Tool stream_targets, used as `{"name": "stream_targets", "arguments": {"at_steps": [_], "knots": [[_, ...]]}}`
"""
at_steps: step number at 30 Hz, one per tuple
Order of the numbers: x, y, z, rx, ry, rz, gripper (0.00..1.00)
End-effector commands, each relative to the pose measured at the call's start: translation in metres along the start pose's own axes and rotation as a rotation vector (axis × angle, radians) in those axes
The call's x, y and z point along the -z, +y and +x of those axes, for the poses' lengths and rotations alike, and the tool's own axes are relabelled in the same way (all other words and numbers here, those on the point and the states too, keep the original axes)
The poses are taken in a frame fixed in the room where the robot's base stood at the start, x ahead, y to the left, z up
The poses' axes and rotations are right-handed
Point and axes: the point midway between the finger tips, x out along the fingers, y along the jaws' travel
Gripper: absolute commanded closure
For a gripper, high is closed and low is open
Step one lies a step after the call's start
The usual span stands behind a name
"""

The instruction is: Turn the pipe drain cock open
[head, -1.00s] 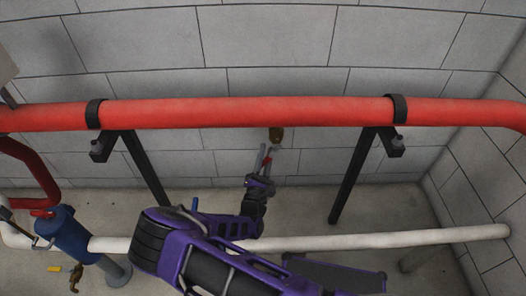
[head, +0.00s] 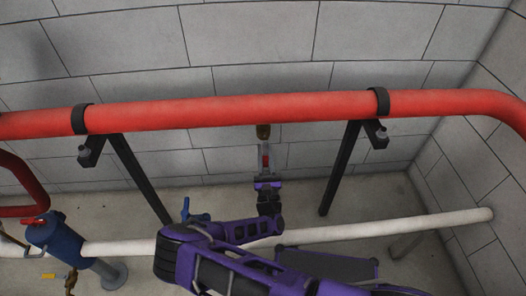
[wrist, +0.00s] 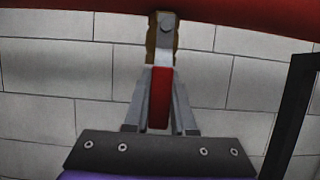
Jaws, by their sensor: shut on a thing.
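The drain cock has a brass body (head: 263,131) under the red pipe, with a grey metal lever and a red grip (wrist: 159,98). In the wrist view the brass body (wrist: 152,42) shows behind the lever's upper end, and the lever hangs almost straight down from a bolt. My gripper (head: 265,148) is below the pipe, pointing up at the cock. In the wrist view its two fingers (wrist: 161,78) stand on either side of the red grip and are shut on it. The fingers hide part of the grip's sides.
The red pipe (head: 230,108) runs across just above the gripper, held by black brackets (head: 130,165) (head: 343,165) on both sides. A white pipe (head: 400,227) runs low along the floor. A blue valve body (head: 47,235) stands at left. The block wall is close behind.

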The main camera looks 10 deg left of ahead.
Motion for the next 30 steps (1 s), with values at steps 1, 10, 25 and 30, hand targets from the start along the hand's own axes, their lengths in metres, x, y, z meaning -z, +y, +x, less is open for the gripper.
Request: {"name": "stream_targets", "arguments": {"at_steps": [1, 10, 25, 30], "knots": [[0.0004, -0.0009, -0.0006, -0.002, 0.002, -0.007, 1.00], [0.0005, -0.0017, -0.0005, -0.005, 0.002, -0.015, 1.00], [0.0001, -0.0011, -0.0001, -0.004, 0.000, -0.012, 0.46], [0.0002, -0.0010, -0.0036, -0.004, 0.001, -0.012, 0.46]]}}
